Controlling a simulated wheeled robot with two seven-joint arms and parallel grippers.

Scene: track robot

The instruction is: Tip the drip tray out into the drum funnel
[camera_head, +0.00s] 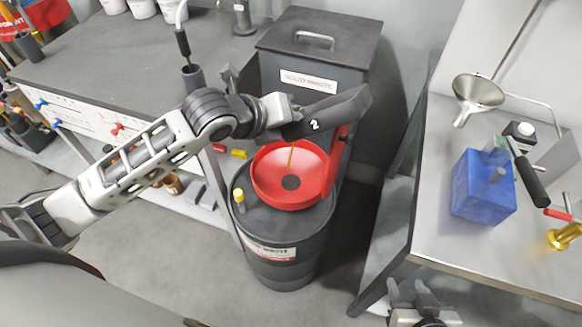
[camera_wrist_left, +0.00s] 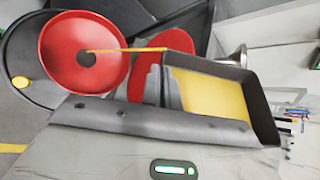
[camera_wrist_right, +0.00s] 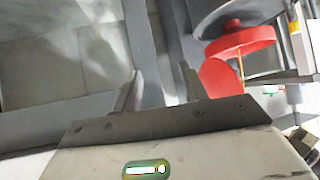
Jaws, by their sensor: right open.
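The dark grey drip tray (camera_head: 335,112), marked 2, is tilted over the red drum funnel (camera_head: 268,178). My left gripper (camera_head: 290,117) is shut on it, its fingers mostly hidden. The left wrist view shows yellow liquid inside the tray (camera_wrist_left: 262,105) and a thin stream running from its corner into the funnel bowl (camera_wrist_left: 62,58). The stream falls near the funnel's dark centre hole. The funnel sits on a black drum (camera_head: 280,255), its red lid raised behind. My right gripper (camera_head: 409,293) is open and empty low beside the right bench; it also shows in the right wrist view (camera_wrist_right: 160,88).
A dark lidded waste bin (camera_head: 312,60) stands behind the drum. The right bench (camera_head: 425,225) carries a blue container (camera_head: 484,188), a metal funnel (camera_head: 478,91) and a black-handled tool. A grey workbench (camera_head: 120,60) stands left. Floor shows between drum and right bench.

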